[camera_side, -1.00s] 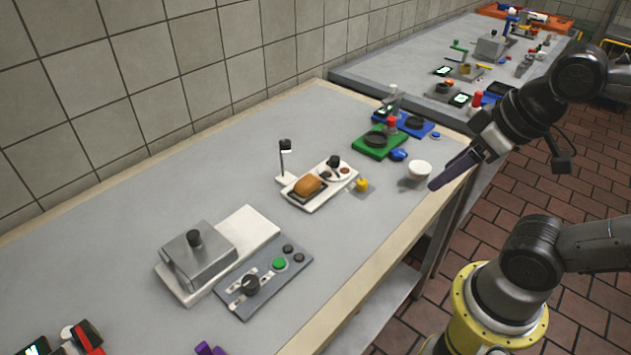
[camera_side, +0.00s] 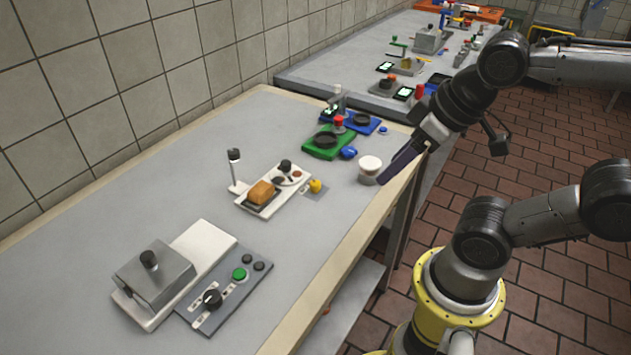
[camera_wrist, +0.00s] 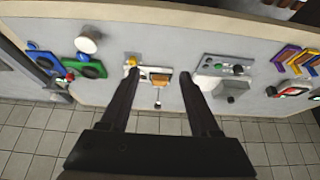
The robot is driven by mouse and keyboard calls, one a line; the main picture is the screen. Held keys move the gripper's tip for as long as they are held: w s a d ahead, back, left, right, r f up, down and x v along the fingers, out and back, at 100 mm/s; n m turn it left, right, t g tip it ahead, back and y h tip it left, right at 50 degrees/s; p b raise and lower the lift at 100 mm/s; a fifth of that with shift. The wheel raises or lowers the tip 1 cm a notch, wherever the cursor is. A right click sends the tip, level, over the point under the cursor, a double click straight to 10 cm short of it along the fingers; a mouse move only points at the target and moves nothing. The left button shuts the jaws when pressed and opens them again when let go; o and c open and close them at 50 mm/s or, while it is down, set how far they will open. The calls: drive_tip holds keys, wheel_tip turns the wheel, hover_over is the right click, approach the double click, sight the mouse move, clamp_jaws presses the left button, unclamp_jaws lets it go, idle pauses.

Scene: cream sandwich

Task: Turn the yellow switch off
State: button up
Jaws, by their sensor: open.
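The yellow switch (camera_side: 315,186) is a small yellow knob on the bench beside a white tray with a brown block. It also shows in the wrist view (camera_wrist: 131,62), near the tip of the left finger in that picture. Whether it is on or off cannot be told. My gripper (camera_side: 384,179) is near the bench's front edge, by a white round cup and to the right of the switch. In the wrist view my gripper (camera_wrist: 160,75) has its two dark fingers wide apart with nothing held between them. The gripper appears to be apart from the switch.
The white cup (camera_side: 370,166) is close to my fingers. The white tray (camera_side: 288,196) adjoins the switch. Green (camera_side: 330,147) and blue (camera_side: 366,127) stations stand behind. A grey control panel (camera_side: 228,298) and metal press (camera_side: 152,278) are at front left. Bench between is clear.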

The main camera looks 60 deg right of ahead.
drive_tip(key=shift+c, duration=0.8)
drive_tip(key=w+r+m, duration=0.4)
drive_tip(key=m, duration=0.1)
drive_tip(key=m+g, duration=0.6)
drive_tip(key=m, duration=0.2)
hover_over(315, 183)
wheel_tip(315, 183, down, 10)
wheel_tip(315, 183, down, 13)
drive_tip(key=shift+f, duration=0.15)
